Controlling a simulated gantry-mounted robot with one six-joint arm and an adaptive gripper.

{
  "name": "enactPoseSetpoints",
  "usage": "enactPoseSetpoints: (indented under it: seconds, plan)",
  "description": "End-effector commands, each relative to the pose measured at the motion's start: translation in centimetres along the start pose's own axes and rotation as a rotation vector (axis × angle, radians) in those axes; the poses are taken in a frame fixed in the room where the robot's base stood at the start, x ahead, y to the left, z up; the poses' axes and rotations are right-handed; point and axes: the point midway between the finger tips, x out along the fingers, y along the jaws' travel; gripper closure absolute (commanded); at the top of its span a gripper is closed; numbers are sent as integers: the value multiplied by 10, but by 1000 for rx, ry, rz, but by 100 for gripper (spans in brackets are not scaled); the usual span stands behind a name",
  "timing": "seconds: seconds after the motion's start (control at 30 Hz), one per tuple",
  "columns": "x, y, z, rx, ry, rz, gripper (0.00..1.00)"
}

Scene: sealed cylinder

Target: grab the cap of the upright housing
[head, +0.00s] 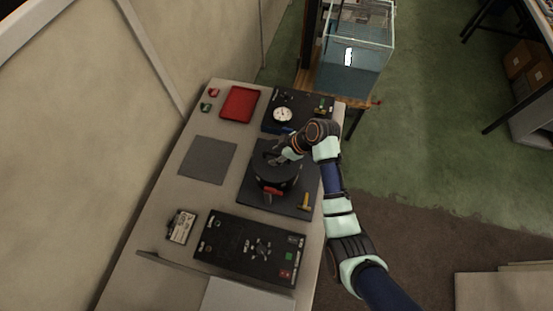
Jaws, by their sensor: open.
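The upright housing (278,181) is a dark, round cylinder standing on a dark square base plate (245,192) near the table's right side. Its cap (265,164) is a dark disc on top. My gripper (274,160) is at the cap's upper right part, small in the picture, with its fingers open. The picture is too small to tell whether the fingers touch the cap. My wrist and gripper hide part of the cap's far right side.
A red tray (239,104), a dark panel with a white gauge (282,114) and a grey mat (207,160) lie around the housing. A red-handled part (272,191) and a yellow-handled tool (305,201) are in front. A black control panel (249,248) lies nearer. A glass tank (357,50) stands beyond the table.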

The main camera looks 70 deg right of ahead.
Motion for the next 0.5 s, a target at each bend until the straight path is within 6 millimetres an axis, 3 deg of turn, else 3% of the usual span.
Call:
enactPoseSetpoints:
  seconds: [0.23,0.5]
  plan:
    - [4,0,0,0,0,1,56]
    - [4,0,0,0,0,1,100]
